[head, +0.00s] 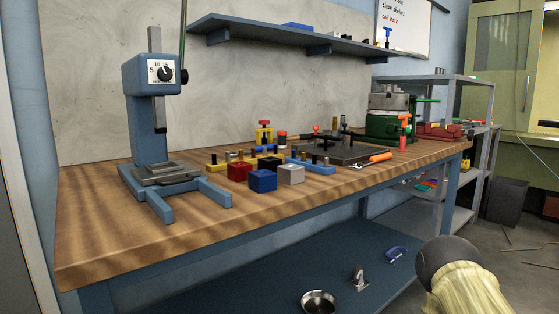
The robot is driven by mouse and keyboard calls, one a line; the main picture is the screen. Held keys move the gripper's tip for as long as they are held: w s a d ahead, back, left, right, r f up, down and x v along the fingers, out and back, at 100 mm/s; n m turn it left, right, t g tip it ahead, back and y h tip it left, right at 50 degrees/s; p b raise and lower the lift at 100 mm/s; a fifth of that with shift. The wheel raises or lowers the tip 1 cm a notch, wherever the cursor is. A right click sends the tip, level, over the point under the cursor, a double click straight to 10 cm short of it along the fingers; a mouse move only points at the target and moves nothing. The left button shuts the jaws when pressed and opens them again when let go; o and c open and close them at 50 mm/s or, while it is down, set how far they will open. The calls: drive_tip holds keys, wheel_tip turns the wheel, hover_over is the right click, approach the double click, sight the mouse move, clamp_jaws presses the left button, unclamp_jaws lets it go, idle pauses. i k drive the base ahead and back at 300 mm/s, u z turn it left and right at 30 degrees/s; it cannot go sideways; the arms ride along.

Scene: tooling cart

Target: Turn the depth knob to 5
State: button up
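The plate sits on the front of the blue head of a small bench press (140,80) at the left of the bench. Marks that look like 5 and 10 show at the left and top of the dial. The knob's pointer is too small to read for certain. The press stands upright on a blue forked base (160,208). My gripper is not in view, and nothing is seen touching the knob.
The wooden bench top (110,235) is bare at its front left. Blue, red and white blocks (262,181) lie right of the press, before a dark plate (350,152) and an orange-handled tool (378,158). A blue shelf (290,37) hangs on the wall above.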

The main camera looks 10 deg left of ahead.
sight(164, 75)
drive_tip(key=z, duration=1.75)
drive_tip(key=k, duration=1)
drive_tip(key=u, duration=1.8)
drive_tip(key=i, duration=1)
